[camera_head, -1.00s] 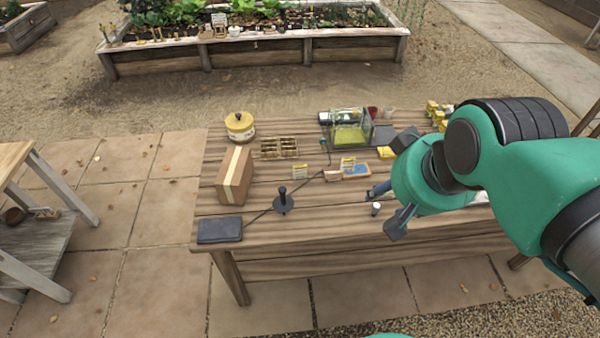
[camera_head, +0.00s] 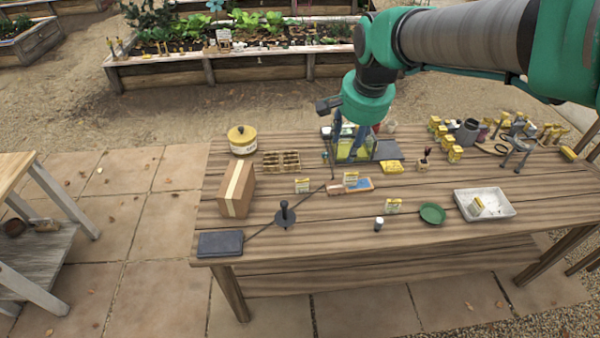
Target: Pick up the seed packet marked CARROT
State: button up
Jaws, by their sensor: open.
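One more packet (camera_head: 477,206) is in the white tray (camera_head: 497,212) at the right. Their print is too small to read, so I cannot tell which is marked CARROT. My gripper (camera_head: 347,150) is open, pointing down over the back middle of the table, in front of a clear box with yellow-green contents, which it partly hides. I see nothing in its jaws.
A cardboard box (camera_head: 237,190), yellow tin (camera_head: 242,139), divided tray (camera_head: 281,160) and dark pad (camera_head: 220,244) are at the left. A black-handled tool (camera_head: 285,214) stands near the front. A green dish (camera_head: 432,213) is at right; yellow boxes (camera_head: 455,154) crowd the back right.

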jog(key=w+a+f+m, duration=0.25)
jog(key=w+f, duration=0.25)
jog(key=w, duration=0.4)
jog(key=m+g+b, duration=0.2)
jog(key=m+g, duration=0.1)
jog(key=m, duration=0.4)
send_over(302, 181)
notch_tip(302, 181, down, 26)
jog(key=shift+w+d+r+p, duration=0.1)
jog(key=shift+w+p, duration=0.05)
jog(key=shift+p, duration=0.15)
jog(key=shift+f+b, duration=0.75)
jog(key=shift+f, duration=3.55)
jog(key=shift+f+b, duration=0.8)
jog(key=shift+f, duration=1.8)
